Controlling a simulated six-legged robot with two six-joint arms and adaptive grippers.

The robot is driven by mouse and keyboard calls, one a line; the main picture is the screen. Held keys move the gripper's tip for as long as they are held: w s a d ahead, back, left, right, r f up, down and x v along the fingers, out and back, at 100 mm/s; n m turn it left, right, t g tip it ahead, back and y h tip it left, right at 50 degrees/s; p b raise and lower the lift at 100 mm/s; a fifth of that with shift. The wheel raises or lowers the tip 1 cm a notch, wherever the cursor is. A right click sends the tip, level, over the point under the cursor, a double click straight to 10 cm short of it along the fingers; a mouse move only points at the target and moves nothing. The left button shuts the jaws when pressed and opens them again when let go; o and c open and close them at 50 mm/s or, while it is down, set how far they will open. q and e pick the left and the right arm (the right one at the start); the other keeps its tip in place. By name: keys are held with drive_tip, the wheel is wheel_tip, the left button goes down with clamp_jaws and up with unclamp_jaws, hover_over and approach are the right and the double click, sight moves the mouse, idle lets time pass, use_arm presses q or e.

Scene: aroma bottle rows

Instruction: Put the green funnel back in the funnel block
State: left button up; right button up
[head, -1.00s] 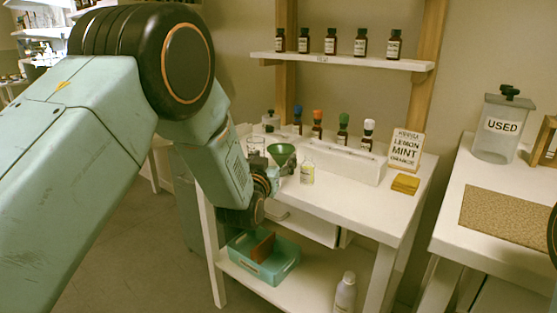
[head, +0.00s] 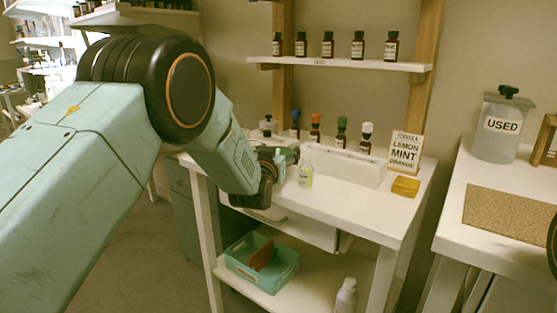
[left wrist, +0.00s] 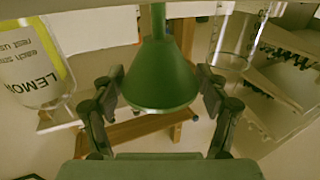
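The green funnel (left wrist: 160,78) shows in the left wrist view between the two fingers of my left gripper (left wrist: 161,88), whose pads sit against the sides of its cone. That camera looks inverted, as the label letters are upside down; the funnel's narrow spout points to the picture's top, its wide mouth toward my palm. My right gripper is not in view.
A lemon-labelled bottle (left wrist: 40,65) and a clear beaker (left wrist: 236,45) flank the funnel closely. The front right tabletop is clear.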

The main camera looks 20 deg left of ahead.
use_arm(q)
drive_tip(key=c, duration=0.6)
wheel_tip(320, 180, up, 12)
drive_tip(key=s+p, duration=0.1)
drive_tip(key=p, duration=0.3)
drive_tip(key=shift+h, duration=0.3)
drive_tip(key=s+d+f+p, duration=0.1)
drive_tip(key=s+f, duration=0.5)
drive_tip(key=s, duration=0.3)
drive_tip(key=s+d+f+p, duration=0.1)
drive_tip(key=s+f, duration=0.6)
drive_tip(key=s, duration=0.3)
drive_tip(key=s+d+f+p, duration=0.1)
drive_tip(key=s+d+f, duration=0.1)
drive_tip(key=s+f, duration=0.5)
drive_tip(key=shift+s+f, duration=0.15)
drive_tip(key=shift+s, duration=0.55)
drive_tip(key=shift+s+f, duration=0.1)
drive_tip(key=shift+s, duration=0.6)
